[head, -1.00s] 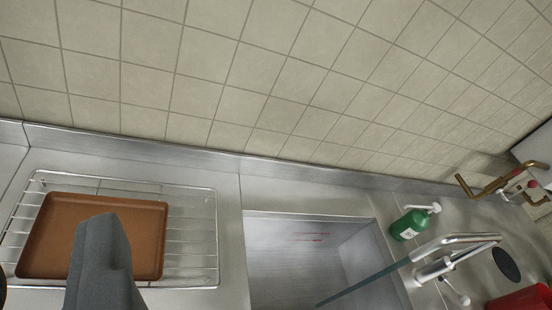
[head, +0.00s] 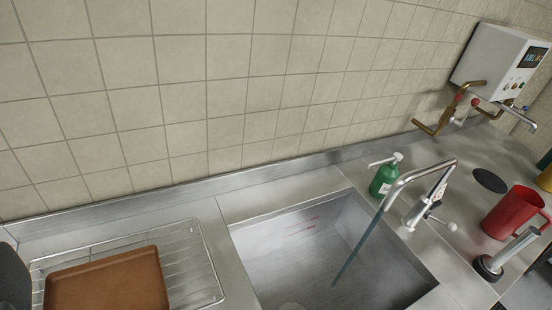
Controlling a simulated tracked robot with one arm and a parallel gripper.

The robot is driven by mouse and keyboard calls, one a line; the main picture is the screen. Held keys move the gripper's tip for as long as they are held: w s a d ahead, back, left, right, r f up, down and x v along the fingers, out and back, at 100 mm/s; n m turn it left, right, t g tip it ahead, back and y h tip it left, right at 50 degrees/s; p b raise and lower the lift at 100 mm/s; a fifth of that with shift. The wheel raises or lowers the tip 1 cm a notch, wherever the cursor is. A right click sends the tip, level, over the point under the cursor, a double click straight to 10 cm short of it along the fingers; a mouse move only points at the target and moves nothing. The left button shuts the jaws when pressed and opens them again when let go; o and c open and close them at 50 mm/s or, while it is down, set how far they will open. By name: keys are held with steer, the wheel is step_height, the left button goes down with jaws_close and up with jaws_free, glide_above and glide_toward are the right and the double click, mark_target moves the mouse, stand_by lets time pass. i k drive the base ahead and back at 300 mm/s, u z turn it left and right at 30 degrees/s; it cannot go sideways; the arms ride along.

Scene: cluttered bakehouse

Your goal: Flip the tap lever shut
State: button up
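The chrome tap (head: 413,215) stands at the right rim of the steel sink (head: 290,250), its spout arching left over the basin. A bluish stream (head: 357,248) runs from the spout down into the sink. The tap's lever (head: 438,221) sticks out low on the right side of its body and ends in a pale round knob (head: 452,227). A dark grey part of my gripper (head: 12,280) shows at the lower left edge, cut off by the frame. It is far left of the tap and apart from it. Its fingertips are out of view, so its opening cannot be judged.
A green soap bottle (head: 384,178) stands close behind the tap. A white wall boiler (head: 492,65) with copper pipes (head: 445,112) is behind. A brown tray (head: 110,282) lies on a wire rack (head: 200,262) at left.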

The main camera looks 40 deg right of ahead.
mark_target(451, 227)
steer(key=k, duration=0.5)
steer(key=z, duration=1.9)
steer(key=k, duration=0.8)
steer(key=z, duration=0.45)
steer(key=i, duration=1.85)
steer(key=u, duration=0.5)
